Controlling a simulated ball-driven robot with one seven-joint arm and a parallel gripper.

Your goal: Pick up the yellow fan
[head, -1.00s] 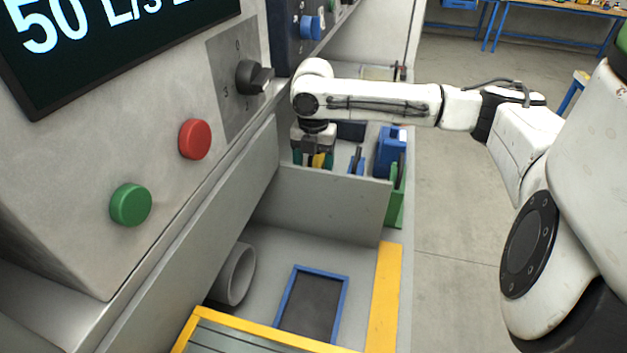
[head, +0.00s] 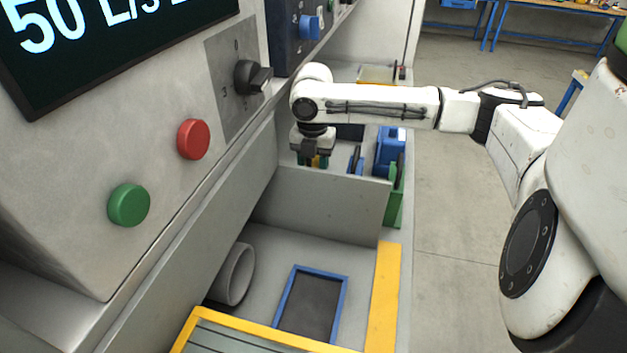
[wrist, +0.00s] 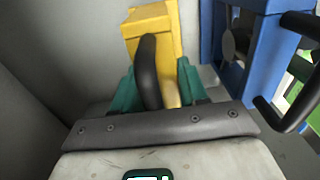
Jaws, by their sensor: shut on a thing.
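The yellow fan (wrist: 155,30) shows in the wrist view as a yellow block with a black curved handle (wrist: 147,70), straight ahead of my gripper (wrist: 158,92). The teal fingers stand on either side of its lower part and are shut on it. In the head view my gripper (head: 312,160) points down into the far compartment, behind a grey divider. Only a small bit of yellow shows between the fingers there. The fan's lower end is hidden.
A blue device (head: 389,150) stands to the right of my gripper, with a green one (head: 395,200) nearer. The grey divider (head: 320,205) stands in front. The near compartment holds a grey pipe (head: 236,275) and a blue-framed panel (head: 311,302).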

